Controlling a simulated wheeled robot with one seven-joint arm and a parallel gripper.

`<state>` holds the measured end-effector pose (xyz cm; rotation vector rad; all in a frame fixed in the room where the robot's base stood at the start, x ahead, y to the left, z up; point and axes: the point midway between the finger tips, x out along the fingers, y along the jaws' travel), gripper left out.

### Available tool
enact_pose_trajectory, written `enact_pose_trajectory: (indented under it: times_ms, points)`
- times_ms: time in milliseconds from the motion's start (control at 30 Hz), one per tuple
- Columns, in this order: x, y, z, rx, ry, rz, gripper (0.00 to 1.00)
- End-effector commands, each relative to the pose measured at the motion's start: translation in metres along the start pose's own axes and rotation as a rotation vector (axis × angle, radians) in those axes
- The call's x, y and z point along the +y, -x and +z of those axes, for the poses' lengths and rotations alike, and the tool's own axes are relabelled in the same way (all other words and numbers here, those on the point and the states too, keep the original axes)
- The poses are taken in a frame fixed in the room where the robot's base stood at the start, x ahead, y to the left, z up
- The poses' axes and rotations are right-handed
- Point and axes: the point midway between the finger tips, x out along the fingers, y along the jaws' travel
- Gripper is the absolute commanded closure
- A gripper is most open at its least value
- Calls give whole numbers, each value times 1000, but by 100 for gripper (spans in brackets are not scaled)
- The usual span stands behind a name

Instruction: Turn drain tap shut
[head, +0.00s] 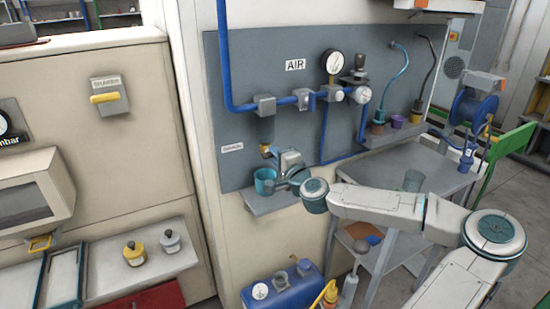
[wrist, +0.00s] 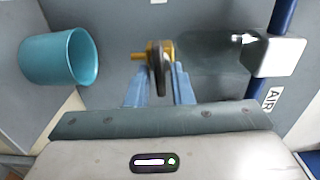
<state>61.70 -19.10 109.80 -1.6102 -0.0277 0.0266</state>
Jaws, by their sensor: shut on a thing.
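The drain tap (wrist: 158,60) has a brass body and a dark handle. In the wrist view, my gripper (wrist: 159,80) has its blue fingers closed on either side of the tap's handle. In the head view, my gripper (head: 273,160) reaches the panel just under the filter bowl (head: 266,130) and covers most of the tap. Only a bit of yellow brass shows there. The tap's outlet and inner position are hidden. The clear filter bowl also shows right of the tap in the wrist view (wrist: 215,57).
A teal cup (head: 264,181) stands on a small shelf (head: 275,203) below the tap, close to my gripper; it also shows in the wrist view (wrist: 58,58). Blue air pipes (head: 226,70) and gauges (head: 333,62) are on the grey panel (head: 238,70) above. A side table (head: 440,178) stands at right.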

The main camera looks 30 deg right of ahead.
Motion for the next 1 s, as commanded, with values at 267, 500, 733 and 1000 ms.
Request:
enact_pose_trajectory:
  times_ms: [267,500,733,1000]
  points:
    - [0,0,-1,2,-52,0,100]
    - [0,0,-1,2,-57,0,100]
    - [1,0,-1,2,-56,0,68]
    - [1,0,0,0,-55,0,68]
